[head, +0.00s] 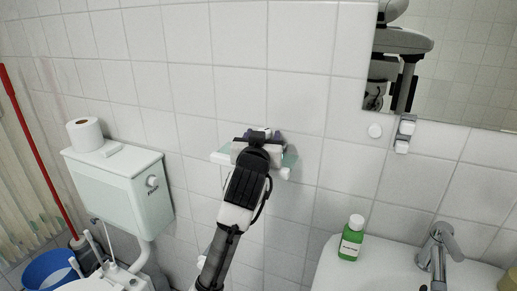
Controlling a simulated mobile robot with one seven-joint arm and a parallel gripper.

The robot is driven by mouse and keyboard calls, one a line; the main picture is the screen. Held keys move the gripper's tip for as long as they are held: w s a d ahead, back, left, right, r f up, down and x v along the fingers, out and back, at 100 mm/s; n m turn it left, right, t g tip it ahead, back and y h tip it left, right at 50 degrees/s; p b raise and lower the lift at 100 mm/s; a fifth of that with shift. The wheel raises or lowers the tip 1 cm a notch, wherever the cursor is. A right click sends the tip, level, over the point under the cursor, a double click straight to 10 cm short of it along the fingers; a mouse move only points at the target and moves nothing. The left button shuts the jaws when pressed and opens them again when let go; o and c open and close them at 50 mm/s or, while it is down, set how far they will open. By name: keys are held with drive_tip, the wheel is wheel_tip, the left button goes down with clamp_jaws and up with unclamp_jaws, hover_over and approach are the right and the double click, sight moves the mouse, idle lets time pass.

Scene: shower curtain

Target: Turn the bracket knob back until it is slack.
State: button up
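A small shelf (220,157) with a pale green edge is fixed to the tiled wall near the centre of the head view. My arm reaches up in front of it and covers its middle. My gripper (258,138) is at the shelf, its end close to something dark purple (277,136) near the wall. The fingers are mostly hidden behind my wrist, so I cannot tell whether they are open or shut, or touch anything. I cannot make out the bracket knob for certain; it may be hidden behind my gripper.
A white cistern (120,185) with a paper roll (85,134) stands left. At right, a green bottle (351,238) stands on the basin (385,270) beside a tap (437,250). A mirror (470,70) hangs above. A red pole (35,150) leans over a blue bucket (50,272).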

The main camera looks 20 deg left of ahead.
drive_tip(key=b+v, duration=0.2)
drive_tip(key=v, duration=1.1)
